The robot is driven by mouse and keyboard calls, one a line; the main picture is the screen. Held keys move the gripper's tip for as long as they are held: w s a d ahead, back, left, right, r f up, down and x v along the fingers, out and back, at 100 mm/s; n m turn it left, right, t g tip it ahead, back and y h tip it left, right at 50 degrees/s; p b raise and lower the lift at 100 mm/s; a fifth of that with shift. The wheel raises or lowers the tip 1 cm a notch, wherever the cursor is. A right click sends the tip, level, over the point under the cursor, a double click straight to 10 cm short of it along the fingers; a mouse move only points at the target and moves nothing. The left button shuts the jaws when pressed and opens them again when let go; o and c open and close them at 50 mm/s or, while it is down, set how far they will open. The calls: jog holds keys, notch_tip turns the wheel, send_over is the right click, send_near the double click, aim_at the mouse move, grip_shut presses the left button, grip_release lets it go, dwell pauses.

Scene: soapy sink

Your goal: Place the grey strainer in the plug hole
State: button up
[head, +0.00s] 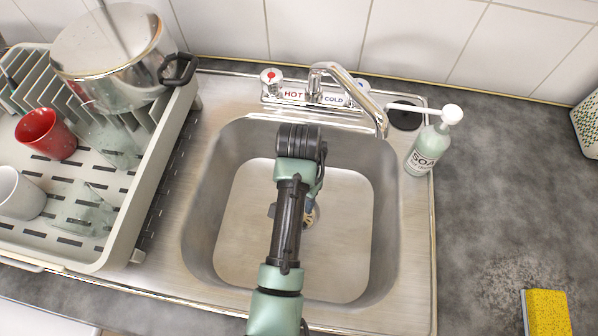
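My arm reaches over the steel sink (385,235) and bends down into its basin. My gripper (309,204) is low in the basin, mostly hidden behind my own forearm. Only a small bluish and tan part shows to the right of the forearm, and I cannot tell whether its fingers are open or shut. The plug hole (314,217) shows in part just right of the forearm, close to the gripper. I cannot make out the grey strainer. A small dark grey shape (271,210) shows at the forearm's left edge, and I cannot tell what it is.
The tap (345,80) hangs over the basin's back right. A soap bottle (428,145) stands at the right rim. A dish rack (120,235) with a steel pot (110,60), a red cup (46,134) and glasses is left. A yellow sponge (548,312) lies right.

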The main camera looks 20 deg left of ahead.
notch_tip(320, 180, up, 6)
jog(key=shift+f, duration=0.1)
dwell(0.6)
